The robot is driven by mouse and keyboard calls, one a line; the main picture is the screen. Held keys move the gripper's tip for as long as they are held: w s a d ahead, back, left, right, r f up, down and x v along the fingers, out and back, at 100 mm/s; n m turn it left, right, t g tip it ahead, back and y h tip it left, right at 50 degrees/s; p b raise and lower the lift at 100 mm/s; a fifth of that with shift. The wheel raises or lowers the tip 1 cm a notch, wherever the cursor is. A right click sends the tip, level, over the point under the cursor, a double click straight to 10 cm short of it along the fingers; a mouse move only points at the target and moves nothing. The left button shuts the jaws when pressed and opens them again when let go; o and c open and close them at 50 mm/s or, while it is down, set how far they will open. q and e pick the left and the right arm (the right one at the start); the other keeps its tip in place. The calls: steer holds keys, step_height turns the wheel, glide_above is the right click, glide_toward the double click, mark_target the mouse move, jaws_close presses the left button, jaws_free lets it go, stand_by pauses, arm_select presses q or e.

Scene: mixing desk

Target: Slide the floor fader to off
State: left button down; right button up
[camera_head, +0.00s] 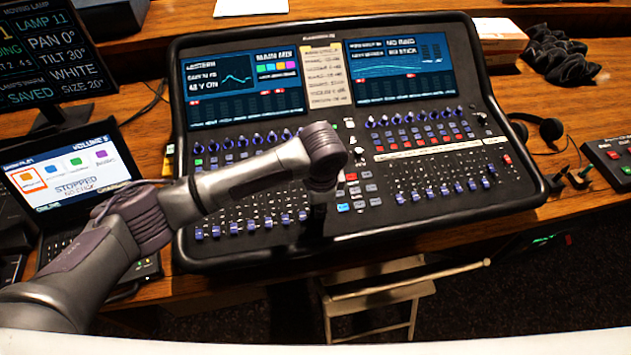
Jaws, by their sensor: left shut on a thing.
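The black mixing desk (520,185) fills the middle of the view, with two screens at its top. A row of blue-capped faders (249,226) runs along its lower left, and another row (445,190) along its lower right. My left arm reaches in from the left and bends down over the desk. My left gripper (316,215) points down at the desk's front middle, beside the right end of the left fader row. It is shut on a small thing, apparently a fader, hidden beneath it. I cannot read which fader is labelled floor. My right gripper is out of view.
A laptop (75,186) reading "STOPPED" and a dark monitor (50,50) stand at the left. Headphones (548,130), a black cloth bundle (560,57) and a button box (612,160) lie at the right.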

mark_target(322, 224)
arm_select(q)
steer(key=shift+s+d+r, duration=0.1)
steer(key=shift+s+r, duration=0.05)
steer(key=shift+s, duration=0.5)
steer(key=shift+s+p, duration=0.2)
steer(key=shift+p, duration=0.15)
steer(key=shift+f, duration=0.3)
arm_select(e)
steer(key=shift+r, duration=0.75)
arm_select(q)
steer(key=c, duration=1)
jaws_free()
steer(key=shift+d, duration=0.1)
steer(key=shift+o, duration=0.2)
steer(key=shift+r, duration=0.1)
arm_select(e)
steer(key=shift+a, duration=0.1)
arm_select(q)
steer(key=shift+r, duration=0.25)
step_height(322, 224, up, 11)
steer(key=s, duration=0.1)
steer(key=shift+s+d+r, duration=0.15)
steer(key=shift+r, duration=0.05)
